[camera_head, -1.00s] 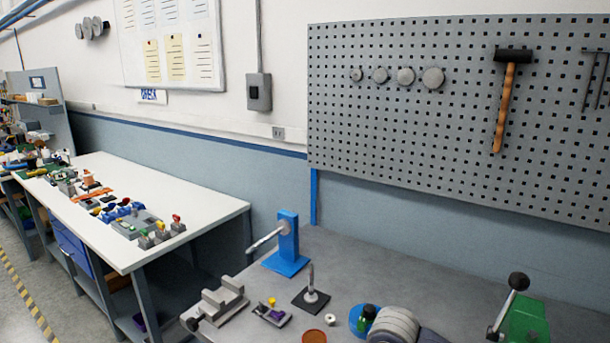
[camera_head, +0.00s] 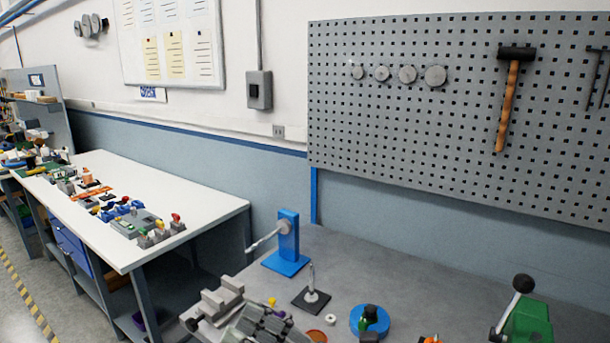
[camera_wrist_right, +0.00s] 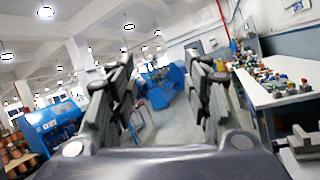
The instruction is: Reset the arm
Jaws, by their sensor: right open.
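My right gripper (camera_wrist_right: 160,82) is open in the right wrist view. Its two dark fingers stand apart with nothing between them, and the room shows through the gap. Grey gripper parts (camera_head: 262,325), seemingly of the same gripper, show at the bottom edge of the head view, over the front of the grey bench. A blue stand (camera_head: 288,238) with a silver lever arm (camera_head: 264,242) is upright on the bench behind them, apart from the gripper. The lever slants down to the left. My left gripper is not in view.
The grey bench (camera_head: 400,283) holds a vise (camera_head: 222,297), a black-based post (camera_head: 311,293), a blue disc (camera_head: 370,322) and a green lever tool (camera_head: 525,318). A pegboard (camera_head: 420,130) rises behind. A white table (camera_head: 190,195) stands left. The bench's back middle is clear.

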